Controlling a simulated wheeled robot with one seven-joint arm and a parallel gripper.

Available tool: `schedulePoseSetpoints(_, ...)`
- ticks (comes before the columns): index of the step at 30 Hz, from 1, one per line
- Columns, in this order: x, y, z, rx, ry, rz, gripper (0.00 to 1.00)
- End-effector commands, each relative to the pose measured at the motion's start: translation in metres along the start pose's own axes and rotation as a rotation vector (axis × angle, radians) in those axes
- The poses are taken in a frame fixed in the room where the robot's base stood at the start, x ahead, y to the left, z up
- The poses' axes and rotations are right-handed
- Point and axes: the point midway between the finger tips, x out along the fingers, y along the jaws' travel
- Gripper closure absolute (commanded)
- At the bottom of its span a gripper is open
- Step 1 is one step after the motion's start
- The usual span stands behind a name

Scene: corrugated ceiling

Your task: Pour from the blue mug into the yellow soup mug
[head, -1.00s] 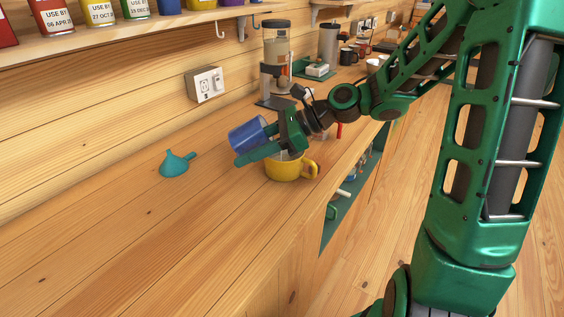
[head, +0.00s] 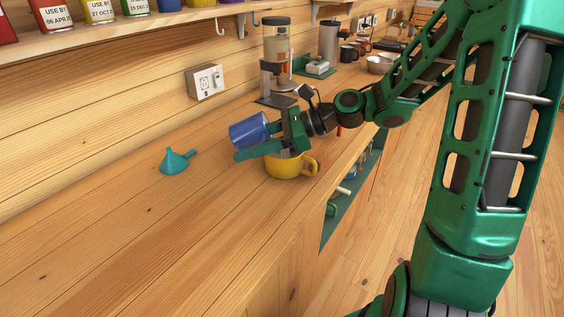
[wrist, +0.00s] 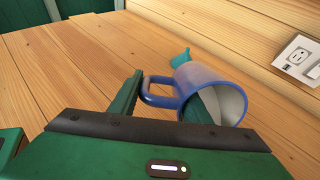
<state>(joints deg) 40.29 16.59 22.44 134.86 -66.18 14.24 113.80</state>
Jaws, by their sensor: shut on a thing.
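The blue mug (head: 248,131) is held in the air by my gripper (head: 258,146), tipped well over on its side. In the wrist view the blue mug (wrist: 183,76) shows its pale inside, and its handle is beside one green finger (wrist: 125,100). Exactly where the jaws grip it is partly hidden. The yellow soup mug (head: 288,168) stands upright on the counter just below and right of the blue mug, its rim partly covered by my gripper. No stream of contents is visible.
A teal funnel (head: 176,162) lies on the wooden counter (head: 130,240) to the left. A coffee grinder (head: 277,62) stands behind by the wall, near an outlet (head: 206,82). The counter's front left is clear.

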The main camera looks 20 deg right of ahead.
Motion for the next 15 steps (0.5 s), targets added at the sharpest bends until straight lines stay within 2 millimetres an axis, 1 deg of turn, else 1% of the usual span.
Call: schedulePoseSetpoints(15, -0.0025, -0.0002, 0.0033, 0.002, -0.056, -0.002, 0.99)
